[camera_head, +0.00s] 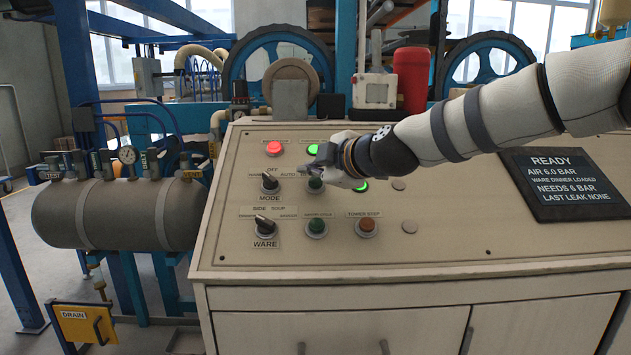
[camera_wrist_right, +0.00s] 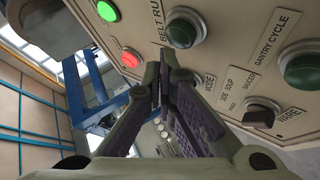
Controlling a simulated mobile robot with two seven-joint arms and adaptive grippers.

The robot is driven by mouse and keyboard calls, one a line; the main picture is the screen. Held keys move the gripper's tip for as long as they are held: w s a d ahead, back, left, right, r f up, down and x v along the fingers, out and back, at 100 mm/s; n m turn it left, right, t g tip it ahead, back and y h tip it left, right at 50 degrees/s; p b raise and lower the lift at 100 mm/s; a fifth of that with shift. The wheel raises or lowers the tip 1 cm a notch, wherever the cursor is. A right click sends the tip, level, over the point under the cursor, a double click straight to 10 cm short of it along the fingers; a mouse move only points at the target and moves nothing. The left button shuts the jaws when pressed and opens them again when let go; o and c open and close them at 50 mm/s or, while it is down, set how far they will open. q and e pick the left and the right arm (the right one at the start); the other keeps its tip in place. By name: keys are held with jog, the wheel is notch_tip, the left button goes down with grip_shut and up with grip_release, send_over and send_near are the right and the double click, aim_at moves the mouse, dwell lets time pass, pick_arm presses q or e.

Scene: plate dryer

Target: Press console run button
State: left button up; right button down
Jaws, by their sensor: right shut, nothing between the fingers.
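The console (camera_head: 240,200) has a sloped cream panel. A dark green button (camera_head: 315,184) sits in its upper control row, partly hidden by my right gripper (camera_head: 316,172). In the right wrist view this button (camera_wrist_right: 185,28) is unlit, beside a label reading "BELT RU", the rest cut off. My right gripper (camera_wrist_right: 166,62) is shut and empty, its fingertips close to the button; contact cannot be told. The MODE knob (camera_head: 270,182) is left of the gripper. My left gripper is not in view.
Below are the WARE knob (camera_head: 265,226), green gantry cycle button (camera_head: 317,226) and red tower stop button (camera_head: 367,226). Red (camera_head: 274,148) and green (camera_head: 313,149) lamps are lit above; another green lamp (camera_head: 361,186) glows beside the gripper. A display (camera_head: 568,184) reads READY.

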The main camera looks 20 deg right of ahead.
jog(key=shift+f, duration=0.1)
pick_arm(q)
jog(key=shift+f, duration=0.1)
pick_arm(e)
jog(key=shift+w+f, duration=0.25)
